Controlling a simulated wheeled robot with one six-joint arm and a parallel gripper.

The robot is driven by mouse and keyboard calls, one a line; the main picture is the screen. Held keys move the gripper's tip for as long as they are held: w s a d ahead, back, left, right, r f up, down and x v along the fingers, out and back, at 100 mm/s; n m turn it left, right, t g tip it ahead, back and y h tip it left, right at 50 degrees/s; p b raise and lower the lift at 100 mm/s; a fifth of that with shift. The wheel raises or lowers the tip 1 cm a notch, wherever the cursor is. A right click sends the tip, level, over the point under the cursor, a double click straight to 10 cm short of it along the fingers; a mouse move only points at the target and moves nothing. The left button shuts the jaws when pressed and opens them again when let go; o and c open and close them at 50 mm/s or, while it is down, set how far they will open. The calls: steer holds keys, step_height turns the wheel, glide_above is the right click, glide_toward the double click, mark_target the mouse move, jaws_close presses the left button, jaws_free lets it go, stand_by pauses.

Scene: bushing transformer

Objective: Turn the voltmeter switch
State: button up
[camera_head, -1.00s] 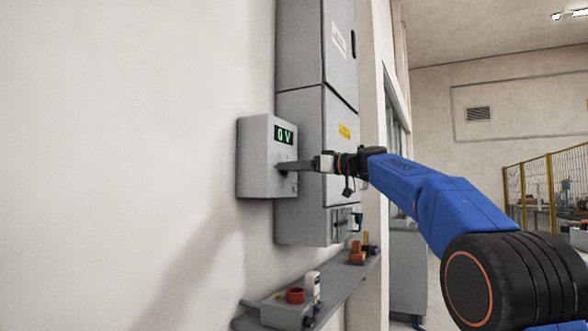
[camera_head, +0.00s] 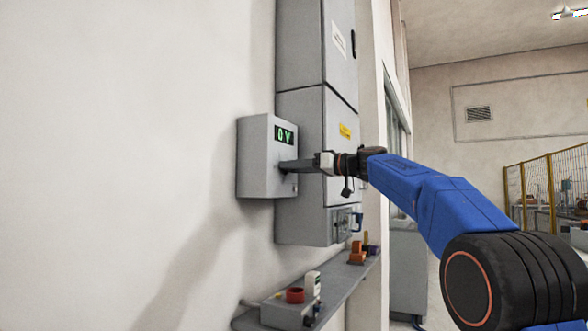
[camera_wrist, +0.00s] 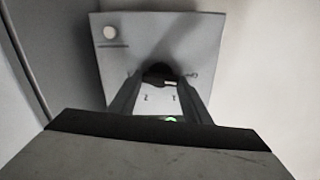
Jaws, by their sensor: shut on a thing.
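The voltmeter (camera_head: 256,160) is a grey box on the wall, and its green display (camera_head: 284,134) reads "0 V". My gripper (camera_head: 288,167) reaches its front face from the right, just below the display. In the wrist view my gripper (camera_wrist: 157,88) has its two fingers on either side of the dark switch knob (camera_wrist: 158,72) and is shut on it. Small marks, seemingly a 1 and a 2, show on the face between the fingers. The fingers hide much of the knob, so its exact angle is hard to tell.
A tall grey cabinet (camera_head: 300,110) stands right behind the voltmeter. Below is a narrow shelf (camera_head: 338,292) with a grey box (camera_head: 285,314) carrying a red ring-shaped part, a white device (camera_head: 312,284) and orange items (camera_head: 357,252). The wall to the left is bare.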

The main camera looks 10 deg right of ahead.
steer(key=m, duration=1.7)
steer(key=f+m, duration=0.1)
steer(key=m, duration=0.8)
steer(key=shift+w, duration=0.1)
steer(key=m, duration=0.4)
steer(key=shift+m, duration=2.1)
steer(key=o, duration=1)
steer(key=shift+o, duration=0.2)
steer(key=shift+s+d, duration=0.1)
steer(key=shift+s, duration=0.1)
